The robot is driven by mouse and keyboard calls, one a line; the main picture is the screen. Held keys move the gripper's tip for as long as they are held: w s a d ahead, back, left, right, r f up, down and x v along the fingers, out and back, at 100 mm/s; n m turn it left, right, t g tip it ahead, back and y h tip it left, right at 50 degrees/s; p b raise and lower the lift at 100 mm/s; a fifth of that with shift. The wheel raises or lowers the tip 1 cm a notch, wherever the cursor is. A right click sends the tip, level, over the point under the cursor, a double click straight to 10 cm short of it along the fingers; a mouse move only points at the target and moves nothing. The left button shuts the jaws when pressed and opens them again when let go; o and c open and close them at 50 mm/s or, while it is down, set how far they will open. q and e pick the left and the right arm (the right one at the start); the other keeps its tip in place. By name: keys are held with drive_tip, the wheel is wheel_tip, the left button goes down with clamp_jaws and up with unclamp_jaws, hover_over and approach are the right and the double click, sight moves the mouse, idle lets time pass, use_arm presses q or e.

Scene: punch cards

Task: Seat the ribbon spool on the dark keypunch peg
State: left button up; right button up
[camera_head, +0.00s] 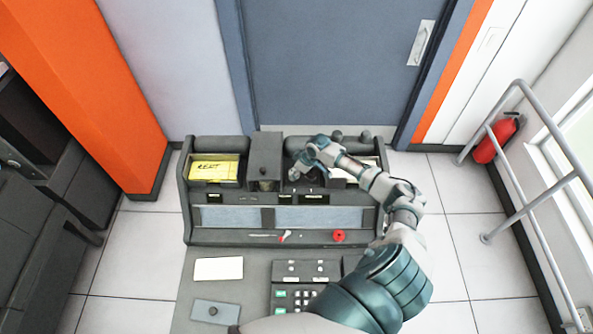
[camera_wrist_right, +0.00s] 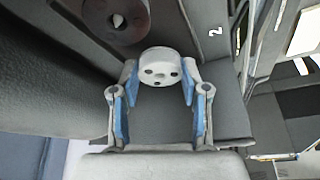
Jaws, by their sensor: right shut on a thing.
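My right gripper (camera_head: 304,164) is over the back of the keypunch (camera_head: 230,239), right of its dark central block. In the right wrist view its blue-padded fingers (camera_wrist_right: 159,82) are shut on a pale grey round piece with small holes, which looks like the ribbon spool (camera_wrist_right: 162,66). A dark round disc with a small pointed centre, likely the keypunch peg (camera_wrist_right: 117,19), shows just beyond the spool, up and to the left. The spool appears apart from the peg's centre; whether their edges touch I cannot tell. In the head view the gripper hides the spool. My left gripper is out of view.
A yellow card stack (camera_head: 214,169) sits in the left tray of the keypunch. The dark block (camera_head: 265,160) rises beside my gripper. A white card (camera_head: 218,268) lies on the front desk, with a keypad (camera_head: 297,298) to its right. A railing (camera_head: 498,150) stands far right.

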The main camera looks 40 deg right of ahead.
drive_tip(key=shift+f, duration=0.3)
idle(0.6)
drive_tip(key=shift+f+p, duration=0.1)
drive_tip(key=shift+p, duration=0.3)
idle(0.4)
drive_tip(key=o, duration=1.6)
drive_tip(key=shift+c, duration=0.2)
wheel_tip(320, 180, up, 2)
drive_tip(key=shift+r+p, duration=0.25)
drive_tip(key=shift+p, duration=0.85)
drive_tip(key=shift+r, duration=3.25)
